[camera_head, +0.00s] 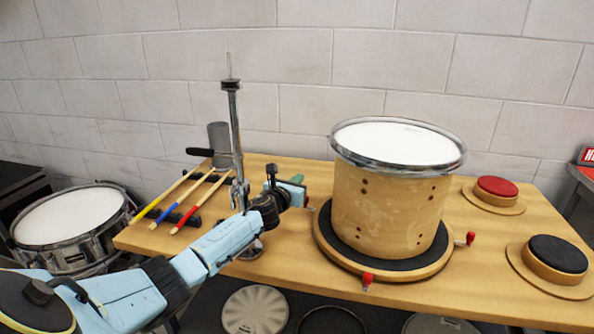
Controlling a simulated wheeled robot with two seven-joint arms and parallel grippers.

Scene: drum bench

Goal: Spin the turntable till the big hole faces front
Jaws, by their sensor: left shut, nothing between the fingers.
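A wooden drum (385,210) with a white head (396,142) and metal rim stands upright on the round turntable (326,240), which has a dark top and wooden edge. Several small dark holes show on the drum's visible side; I see no clearly bigger hole there, and its far side is hidden. Red knobs stick out from the turntable edge, one at the front (367,280) and one at the right (470,238). My left gripper (304,193) is shut and empty just left of the drum and turntable; whether it touches the turntable I cannot tell. My right gripper is out of view.
A metal stand (235,130) rises behind my left arm. Coloured-grip drumsticks (186,198) lie on a rack at left, near a grey cylinder (219,140). Red (497,187) and black (558,254) round pads sit at right. A snare drum (70,215) stands off the table at left.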

